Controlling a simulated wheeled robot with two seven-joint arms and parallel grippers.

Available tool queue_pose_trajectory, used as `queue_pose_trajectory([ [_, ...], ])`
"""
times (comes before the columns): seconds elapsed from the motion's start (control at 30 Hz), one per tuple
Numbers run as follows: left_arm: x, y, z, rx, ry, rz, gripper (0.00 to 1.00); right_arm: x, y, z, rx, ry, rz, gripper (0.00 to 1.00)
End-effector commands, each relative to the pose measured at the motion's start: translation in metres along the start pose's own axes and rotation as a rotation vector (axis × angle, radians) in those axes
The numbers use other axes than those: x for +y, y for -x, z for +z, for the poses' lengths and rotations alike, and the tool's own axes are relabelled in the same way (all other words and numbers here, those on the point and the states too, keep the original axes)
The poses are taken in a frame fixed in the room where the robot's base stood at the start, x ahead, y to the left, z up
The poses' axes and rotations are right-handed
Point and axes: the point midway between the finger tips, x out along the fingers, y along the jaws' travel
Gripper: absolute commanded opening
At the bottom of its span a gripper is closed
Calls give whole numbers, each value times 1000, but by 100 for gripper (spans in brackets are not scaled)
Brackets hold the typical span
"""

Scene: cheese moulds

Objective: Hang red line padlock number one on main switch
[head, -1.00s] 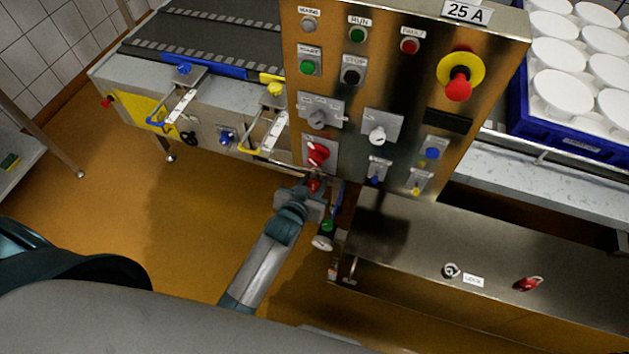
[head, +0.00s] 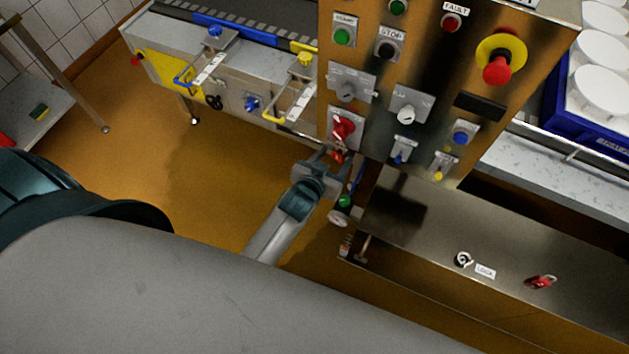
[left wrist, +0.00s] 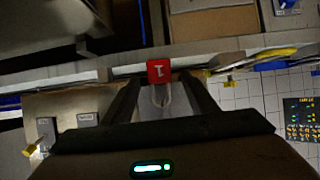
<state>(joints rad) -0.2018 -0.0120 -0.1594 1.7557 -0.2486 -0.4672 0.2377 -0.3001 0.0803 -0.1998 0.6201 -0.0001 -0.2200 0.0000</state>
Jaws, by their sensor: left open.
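The red main switch (head: 343,127) is at the lower left of the steel control panel. A red padlock (head: 337,156) shows just below its handle; whether its shackle passes through the switch is too small to tell. In the left wrist view the padlock (left wrist: 158,71) carries a white "1", with its pale shackle (left wrist: 162,96) toward me. My left gripper (head: 334,163) is open at the padlock, below and left of the switch. In the left wrist view its fingers (left wrist: 160,88) stand apart on both sides of the shackle. My right gripper is not in view.
A steel ledge (head: 480,235) below the panel carries another red padlock (head: 541,282), a dark-and-white item (head: 463,259) and a label. Other knobs and a red emergency button (head: 497,70) are on the panel. A conveyor (head: 270,75) stands left. Floor is clear below it.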

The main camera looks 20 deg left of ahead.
Motion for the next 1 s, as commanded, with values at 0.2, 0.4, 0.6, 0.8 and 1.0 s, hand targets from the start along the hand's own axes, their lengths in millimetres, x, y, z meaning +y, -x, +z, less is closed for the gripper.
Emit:
queue_pose_trajectory([
  [0.2,0,32,3,-1,1,1,53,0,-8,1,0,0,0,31],
  [0.4,0,68,2,0,1,1,53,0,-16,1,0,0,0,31],
  [0.6,0,105,3,-1,0,1,53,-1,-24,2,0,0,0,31],
  [0.8,0,137,2,-1,1,1,53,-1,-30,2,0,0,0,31],
  [1.0,0,153,0,0,0,0,53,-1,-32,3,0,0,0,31],
])
